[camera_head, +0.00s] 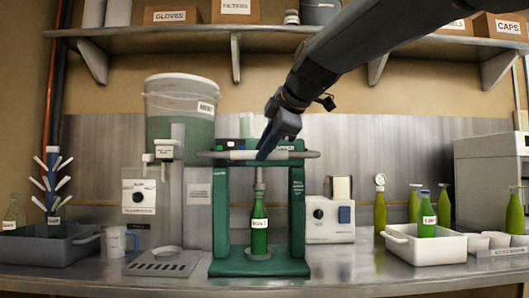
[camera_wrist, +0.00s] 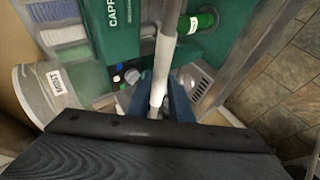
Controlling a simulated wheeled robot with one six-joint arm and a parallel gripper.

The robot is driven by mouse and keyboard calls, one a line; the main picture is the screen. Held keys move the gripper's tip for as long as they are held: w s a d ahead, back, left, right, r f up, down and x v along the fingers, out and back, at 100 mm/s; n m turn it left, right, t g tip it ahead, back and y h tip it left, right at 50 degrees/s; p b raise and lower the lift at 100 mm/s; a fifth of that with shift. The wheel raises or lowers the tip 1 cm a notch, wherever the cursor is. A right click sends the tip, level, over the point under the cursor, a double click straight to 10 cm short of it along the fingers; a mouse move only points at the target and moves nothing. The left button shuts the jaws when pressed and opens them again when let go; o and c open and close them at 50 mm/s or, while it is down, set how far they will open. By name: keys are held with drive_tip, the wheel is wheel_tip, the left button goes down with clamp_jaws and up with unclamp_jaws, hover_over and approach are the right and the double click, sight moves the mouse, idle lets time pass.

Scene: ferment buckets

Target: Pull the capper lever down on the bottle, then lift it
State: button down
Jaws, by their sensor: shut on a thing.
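The green bench capper (camera_head: 299,212) stands at the middle of the counter. Its lever (camera_head: 230,154) is a level bar with a pale sleeve across the top of the frame. A green bottle (camera_head: 259,232) with a white label stands upright on the capper base, under the central plunger. My gripper (camera_head: 267,150) is shut on the lever near its middle, from above. In the wrist view the lever (camera_wrist: 163,62) runs between my blue fingers (camera_wrist: 153,95), and the bottle (camera_wrist: 203,20) shows at the top. The fingertips are partly hidden by the lever.
A large bucket (camera_head: 181,115) and a drip tray (camera_head: 163,263) are left of the capper. A grey bin (camera_head: 45,250) is at far left. A small machine (camera_head: 330,222) and a white tray (camera_head: 425,250) with a bottle are right. A shelf (camera_head: 200,38) runs overhead.

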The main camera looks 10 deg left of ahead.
drive_tip(key=shift+f, duration=1.5)
drive_tip(key=c, duration=1.6)
unclamp_jaws()
drive_tip(key=shift+r, duration=0.1)
drive_tip(key=v, duration=0.8)
drive_tip(key=shift+w+a+r, duration=0.1)
drive_tip(key=shift+w+r, duration=0.05)
drive_tip(key=shift+r, duration=0.1)
drive_tip(key=shift+f, duration=0.1)
